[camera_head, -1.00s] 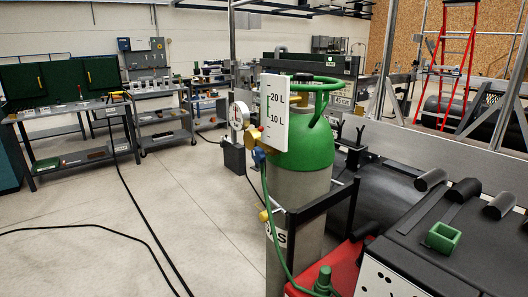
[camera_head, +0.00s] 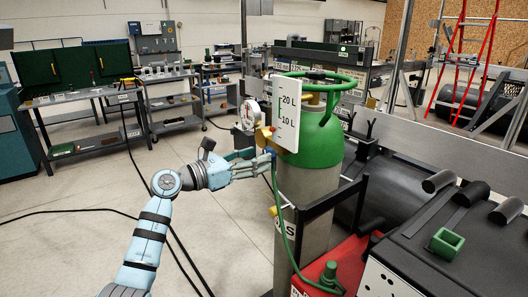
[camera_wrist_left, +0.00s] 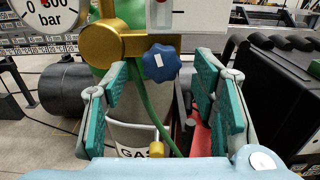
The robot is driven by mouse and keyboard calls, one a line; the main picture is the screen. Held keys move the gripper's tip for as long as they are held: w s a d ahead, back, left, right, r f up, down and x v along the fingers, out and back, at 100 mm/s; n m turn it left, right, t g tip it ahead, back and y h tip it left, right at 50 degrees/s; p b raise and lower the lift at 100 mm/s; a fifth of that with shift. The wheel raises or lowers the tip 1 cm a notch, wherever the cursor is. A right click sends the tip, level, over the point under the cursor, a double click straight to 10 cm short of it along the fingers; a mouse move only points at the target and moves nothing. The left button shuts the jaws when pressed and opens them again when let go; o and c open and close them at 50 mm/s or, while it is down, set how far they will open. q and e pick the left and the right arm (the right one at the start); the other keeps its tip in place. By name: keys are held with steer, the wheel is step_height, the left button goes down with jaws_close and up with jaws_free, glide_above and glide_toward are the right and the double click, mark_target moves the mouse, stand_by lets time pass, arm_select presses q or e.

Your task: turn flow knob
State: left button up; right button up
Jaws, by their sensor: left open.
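The flow knob (camera_wrist_left: 161,63) is a blue lobed knob with a small white mark, on a brass regulator (camera_wrist_left: 100,42) at the green-topped gas cylinder (camera_head: 318,140). In the head view the knob is mostly hidden by my gripper. My left gripper (camera_head: 268,163) has come in from the left, with its fingertips close below the brass regulator. In the left wrist view my left gripper (camera_wrist_left: 163,78) is open, teal pads on both sides, with the knob ahead between the fingertips. I see no finger touching the knob. My right gripper is not in view.
A white scale plate marked 10 L and 20 L (camera_head: 287,118) stands above the knob. A pressure gauge (camera_head: 249,115) is beside it. A green hose (camera_wrist_left: 155,115) hangs below the knob. A black frame (camera_head: 325,210) and red box (camera_head: 335,265) stand close by.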

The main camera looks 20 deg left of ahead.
arm_select(q)
steer(key=x, duration=0.3)
steer(key=shift+d, duration=0.15)
steer(key=shift+c, duration=0.2)
steer(key=c, duration=1.1)
steer(key=shift+w+n+p, duration=0.15)
steer(key=shift+n+p, duration=4.05)
steer(key=shift+p, duration=0.1)
